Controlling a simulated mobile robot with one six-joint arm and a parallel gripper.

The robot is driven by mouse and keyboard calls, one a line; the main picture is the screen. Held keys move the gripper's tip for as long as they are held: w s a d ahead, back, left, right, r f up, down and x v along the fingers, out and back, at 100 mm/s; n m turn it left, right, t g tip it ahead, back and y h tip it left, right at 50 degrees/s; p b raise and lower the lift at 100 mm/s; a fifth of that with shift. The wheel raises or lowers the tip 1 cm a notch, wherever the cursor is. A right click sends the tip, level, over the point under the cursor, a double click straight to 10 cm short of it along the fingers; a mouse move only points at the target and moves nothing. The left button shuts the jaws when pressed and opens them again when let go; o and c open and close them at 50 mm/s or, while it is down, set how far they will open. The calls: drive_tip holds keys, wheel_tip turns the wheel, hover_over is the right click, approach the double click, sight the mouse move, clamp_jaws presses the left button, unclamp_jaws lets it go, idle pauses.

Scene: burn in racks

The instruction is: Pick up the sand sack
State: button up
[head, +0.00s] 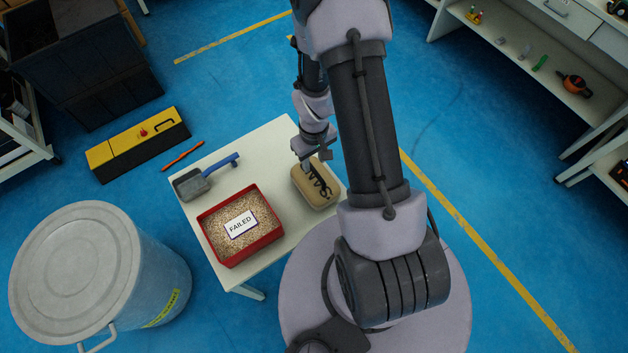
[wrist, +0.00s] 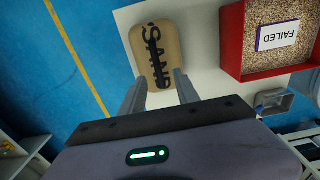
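The sand sack (head: 314,190) is a tan rounded bag on the right side of the small white table (head: 270,137). It lies flat, with dark lettering partly hidden by my gripper in the head view. In the wrist view the sack (wrist: 142,50) shows the word "SAND" and lies just beyond my fingertips. My gripper (wrist: 158,80) is open, with its two fingers apart and the sack's near end between or below their tips. I cannot tell whether they touch it. In the head view my gripper (head: 316,162) is over the sack's far end.
A red tray (head: 264,243) of grainy material with a "FAILED" card (head: 240,224) stands left of the sack. A grey scoop (head: 190,186) with a blue handle lies behind it. A lidded grey bin (head: 160,275) stands on the floor at left. Shelves (head: 500,45) are at right.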

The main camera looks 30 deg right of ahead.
sight(315, 171)
wheel_tip(315, 171, down, 8)
drive_tip(key=b, duration=0.3)
drive_tip(key=shift+s+d, duration=0.15)
drive_tip(key=shift+r, duration=0.15)
clamp_jaws()
idle(1.0)
